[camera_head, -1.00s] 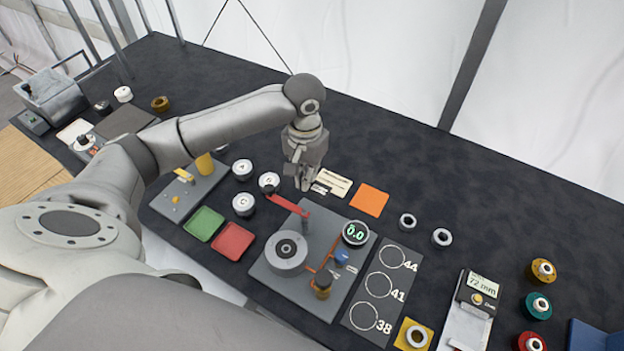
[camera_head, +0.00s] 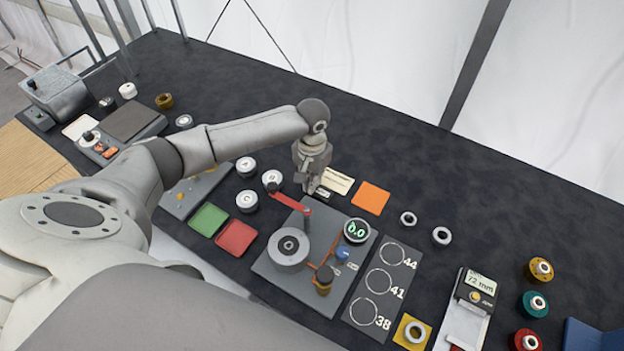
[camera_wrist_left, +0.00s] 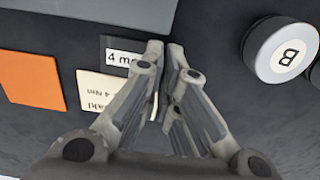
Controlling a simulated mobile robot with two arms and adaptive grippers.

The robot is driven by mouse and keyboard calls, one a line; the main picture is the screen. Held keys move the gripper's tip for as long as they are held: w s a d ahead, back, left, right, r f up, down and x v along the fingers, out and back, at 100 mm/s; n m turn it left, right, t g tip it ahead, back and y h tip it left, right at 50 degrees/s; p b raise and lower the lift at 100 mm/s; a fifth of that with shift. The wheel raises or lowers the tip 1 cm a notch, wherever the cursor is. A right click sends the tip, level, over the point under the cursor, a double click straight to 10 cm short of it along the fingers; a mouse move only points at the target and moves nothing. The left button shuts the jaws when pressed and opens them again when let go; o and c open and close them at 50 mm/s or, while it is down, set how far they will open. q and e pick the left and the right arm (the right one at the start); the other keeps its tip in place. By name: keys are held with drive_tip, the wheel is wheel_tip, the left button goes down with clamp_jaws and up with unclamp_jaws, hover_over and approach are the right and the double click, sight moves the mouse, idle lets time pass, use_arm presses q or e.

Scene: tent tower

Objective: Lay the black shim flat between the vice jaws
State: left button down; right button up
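My left gripper (camera_head: 311,188) points down at the table beside the cream card. In the left wrist view its fingertips (camera_wrist_left: 163,48) are close together with a narrow gap. A dark piece with a white "4 m…" label (camera_wrist_left: 124,57), seemingly the black shim, lies by the fingertips; its label also shows in the head view (camera_head: 323,195). The fingers cover part of it, and I cannot tell whether they grip it. I cannot make out the vice jaws for sure; a grey plate (camera_head: 283,283) with a red lever, round grey block and "0.0" dial stands in front. My right gripper is not in view.
A cream card (camera_head: 338,181) and an orange square (camera_head: 371,198) lie beside the gripper. White round pieces, one marked B (camera_wrist_left: 283,50), stand close on the other side. Green (camera_head: 209,219) and red (camera_head: 236,237) trays lie nearer me.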

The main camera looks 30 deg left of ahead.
use_arm(q)
drive_tip(key=shift+f, duration=0.15)
drive_tip(key=c, duration=1.6)
unclamp_jaws()
drive_tip(key=shift+c, duration=0.2)
